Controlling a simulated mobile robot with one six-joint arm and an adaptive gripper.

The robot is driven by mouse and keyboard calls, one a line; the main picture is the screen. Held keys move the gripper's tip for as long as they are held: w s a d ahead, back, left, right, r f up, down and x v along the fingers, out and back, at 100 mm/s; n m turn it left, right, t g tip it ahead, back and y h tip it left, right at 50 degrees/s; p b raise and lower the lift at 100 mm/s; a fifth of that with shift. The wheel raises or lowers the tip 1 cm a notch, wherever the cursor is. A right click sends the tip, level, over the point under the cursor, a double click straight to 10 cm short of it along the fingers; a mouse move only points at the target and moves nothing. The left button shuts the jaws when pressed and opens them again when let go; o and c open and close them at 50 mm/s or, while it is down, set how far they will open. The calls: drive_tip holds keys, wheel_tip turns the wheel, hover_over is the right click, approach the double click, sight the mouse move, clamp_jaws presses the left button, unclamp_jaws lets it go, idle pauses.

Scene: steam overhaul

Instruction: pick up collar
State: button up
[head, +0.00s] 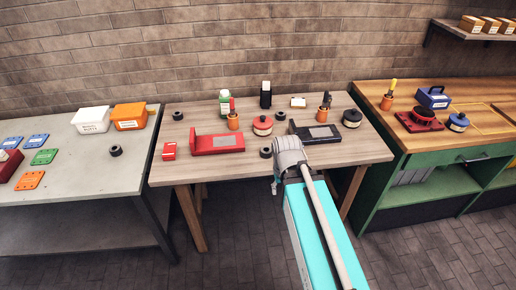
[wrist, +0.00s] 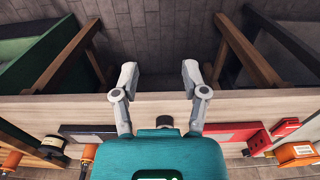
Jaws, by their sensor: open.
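Several small black ring-shaped collars are in view, and I cannot tell which one the task means. In the head view, one collar (head: 266,152) lies near the front of the wooden table, between a red block and a black block. Others lie farther back, one collar (head: 280,115) near the middle and one collar (head: 178,115) at the left. Another collar (head: 116,150) lies on the grey table. In the wrist view, my gripper (wrist: 159,72) is open and empty, its fingers past the table's front edge. A collar (wrist: 166,121) shows behind them, partly hidden by the gripper body.
The red block (head: 213,143) and black block (head: 315,133) flank the front collar. A red round tin (head: 262,125) and orange tool cups (head: 233,122) stand behind. The wooden table (head: 220,172) has bare room along its front edge. A green workbench (head: 395,167) stands right.

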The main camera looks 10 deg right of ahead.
drive_tip(key=shift+w, duration=0.4)
drive_tip(key=shift+d, duration=0.15)
drive_tip(key=o, duration=0.4)
drive_tip(key=shift+w, duration=0.15)
drive_tip(key=shift+o, duration=1)
drive_tip(key=shift+w+m, duration=0.25)
drive_tip(key=shift+m, duration=0.05)
drive_tip(key=w+r+m+p, duration=0.3)
drive_tip(key=w+m, duration=1.8)
drive_tip(key=w, duration=0.7)
drive_tip(key=shift+a+m, duration=0.2)
drive_tip(key=shift+m, duration=0.1)
